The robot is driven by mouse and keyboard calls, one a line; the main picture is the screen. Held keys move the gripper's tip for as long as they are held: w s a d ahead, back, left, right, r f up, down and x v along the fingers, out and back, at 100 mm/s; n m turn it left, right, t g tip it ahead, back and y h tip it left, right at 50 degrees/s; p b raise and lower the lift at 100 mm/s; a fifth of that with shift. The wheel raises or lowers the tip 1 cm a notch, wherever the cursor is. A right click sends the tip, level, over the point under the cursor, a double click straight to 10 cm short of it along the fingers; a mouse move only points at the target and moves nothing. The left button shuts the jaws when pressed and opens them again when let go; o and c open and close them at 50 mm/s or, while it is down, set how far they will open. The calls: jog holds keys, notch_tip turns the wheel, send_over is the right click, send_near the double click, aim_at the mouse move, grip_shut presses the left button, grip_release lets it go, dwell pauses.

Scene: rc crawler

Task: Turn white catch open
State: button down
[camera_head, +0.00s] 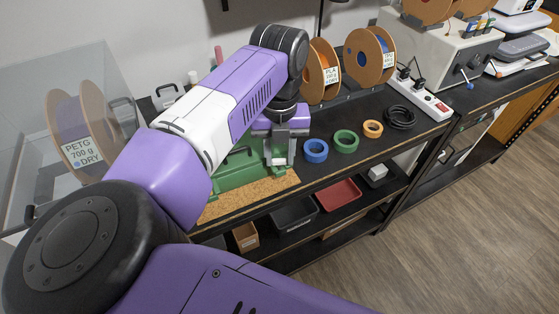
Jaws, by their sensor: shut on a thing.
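A green case (237,172) stands on a cork mat (248,197) at the front of the black bench, partly behind my arm. A dark handle shows on its front. My gripper (280,162) points down at the right end of the case, with its grey fingers close to the case. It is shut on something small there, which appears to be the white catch. The fingers hide the catch, so I cannot make out its shape or how far it is turned.
Blue (315,150), green (346,141) and orange (373,129) rings and a black cable coil (400,117) lie to the right. Filament spools (321,72) stand behind. A clear box with a PETG spool (82,133) is at left. A power strip (420,97) lies farther right.

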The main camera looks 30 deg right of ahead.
dwell(0.3)
jog(key=c, duration=1)
grip_release()
jog(key=shift+r, duration=0.1)
